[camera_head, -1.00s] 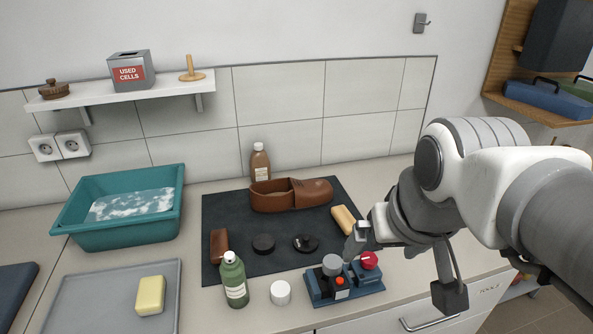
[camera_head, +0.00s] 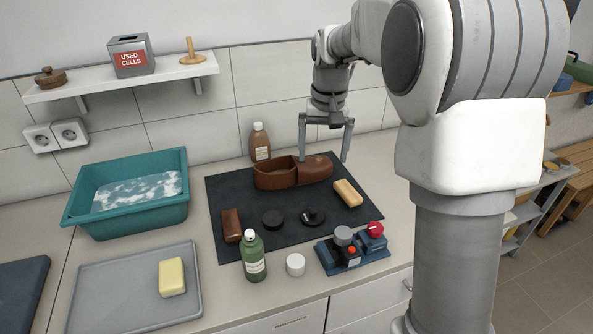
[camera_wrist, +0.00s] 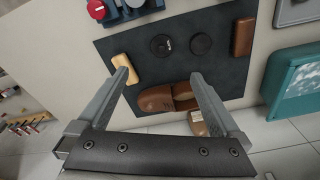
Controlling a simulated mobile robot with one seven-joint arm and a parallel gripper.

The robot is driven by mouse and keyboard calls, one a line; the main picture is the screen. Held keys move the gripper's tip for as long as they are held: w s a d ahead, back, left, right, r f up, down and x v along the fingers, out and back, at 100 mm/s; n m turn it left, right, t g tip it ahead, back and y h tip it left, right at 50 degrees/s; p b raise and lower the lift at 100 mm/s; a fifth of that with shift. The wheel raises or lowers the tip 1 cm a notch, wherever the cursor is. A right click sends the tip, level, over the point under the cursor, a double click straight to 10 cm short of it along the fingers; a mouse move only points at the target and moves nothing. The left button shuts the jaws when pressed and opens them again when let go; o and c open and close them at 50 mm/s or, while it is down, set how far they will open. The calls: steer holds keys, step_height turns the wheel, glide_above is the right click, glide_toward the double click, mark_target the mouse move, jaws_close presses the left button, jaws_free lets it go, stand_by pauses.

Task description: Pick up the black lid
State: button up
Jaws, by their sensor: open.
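Two round black pieces lie side by side on the dark mat (camera_head: 225,195). The left one is a plain black disc (camera_head: 272,220); in the wrist view the plain disc (camera_wrist: 201,44) is on the right. The other black round piece (camera_head: 312,217) has a small raised or marked detail on top, and it also shows in the wrist view (camera_wrist: 160,45). I cannot tell for certain which is the lid. My gripper (camera_head: 323,157) is open and empty, fingers down, above the brown shoe (camera_head: 275,178) at the mat's back. Its spread fingers (camera_wrist: 159,76) are apart from both black pieces.
A yellow-tan brush (camera_head: 348,193), a brown block (camera_head: 231,225), a green bottle (camera_head: 253,257), a white jar (camera_head: 295,265) and a blue stand (camera_head: 350,258) surround the pieces. A brown bottle (camera_head: 260,143) stands behind. A teal basin (camera_head: 130,215) and grey tray (camera_head: 120,300) are left.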

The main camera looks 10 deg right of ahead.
steer(key=w+f+g, duration=0.1)
steer(key=w+f, duration=0.5)
steer(key=p, duration=0.1)
glide_above(313, 210)
steer(key=f, duration=1.2)
steer(key=shift+w+d+f, duration=0.1)
steer(key=shift+w+d, duration=0.1)
steer(key=shift+s+a+f+p, duration=0.1)
steer(key=shift+f+p, duration=0.15)
steer(key=shift+f, duration=1.15)
steer(key=shift+a+f+p, duration=0.1)
steer(key=shift+f+p, duration=0.15)
steer(key=shift+f, duration=1.1)
steer(key=c, duration=1.1)
steer(key=shift+r, duration=0.1)
